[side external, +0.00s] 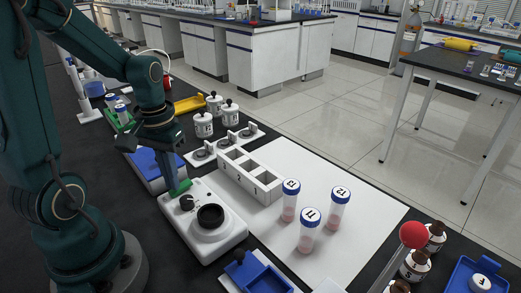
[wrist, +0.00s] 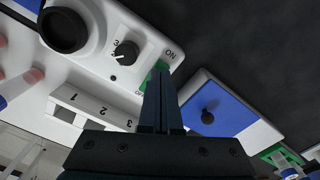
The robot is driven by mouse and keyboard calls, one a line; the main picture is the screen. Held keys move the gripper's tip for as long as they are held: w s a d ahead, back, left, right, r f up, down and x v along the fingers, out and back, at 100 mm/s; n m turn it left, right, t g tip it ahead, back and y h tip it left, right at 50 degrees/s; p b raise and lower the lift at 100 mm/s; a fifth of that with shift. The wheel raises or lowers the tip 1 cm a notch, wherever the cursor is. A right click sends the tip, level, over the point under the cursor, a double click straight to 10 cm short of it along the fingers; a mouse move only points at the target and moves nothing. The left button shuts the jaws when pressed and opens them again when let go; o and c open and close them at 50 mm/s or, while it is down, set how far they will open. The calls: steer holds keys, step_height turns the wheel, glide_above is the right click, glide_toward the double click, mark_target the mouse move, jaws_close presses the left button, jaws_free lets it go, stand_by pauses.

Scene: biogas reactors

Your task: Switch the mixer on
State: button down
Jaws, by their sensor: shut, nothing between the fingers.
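The mixer (side external: 228,245) is a white unit with a round black cup (side external: 210,216) on top, a black knob (side external: 187,202) and a green switch (side external: 181,188). In the wrist view, the mixer (wrist: 98,52) shows the knob (wrist: 126,51) and the green switch (wrist: 149,80) between ON and OFF labels. My gripper (wrist: 160,70) is shut and empty, its fingertips over the switch and covering part of it. I cannot tell whether they touch it, or which way the switch is tipped.
A white rack (side external: 250,178) with numbered compartments stands beside the mixer. Capped tubes (side external: 308,232) stand on a white mat (side external: 365,215). A blue-topped box (wrist: 225,103) is close on the gripper's other side. A blue tray (side external: 262,275) lies in front, and white bottles (side external: 203,125) stand behind.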

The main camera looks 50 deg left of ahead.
step_height(320, 180, up, 7)
steer(key=shift+f, duration=0.2)
stand_by(0.5)
steer(key=s+d+r+m+t, duration=0.2)
steer(key=d+m+t, duration=0.3)
steer(key=d, duration=0.6)
steer(key=shift+r+m+t, duration=0.3)
steer(key=shift+r+m, duration=0.2)
steer(key=shift+r, duration=0.1)
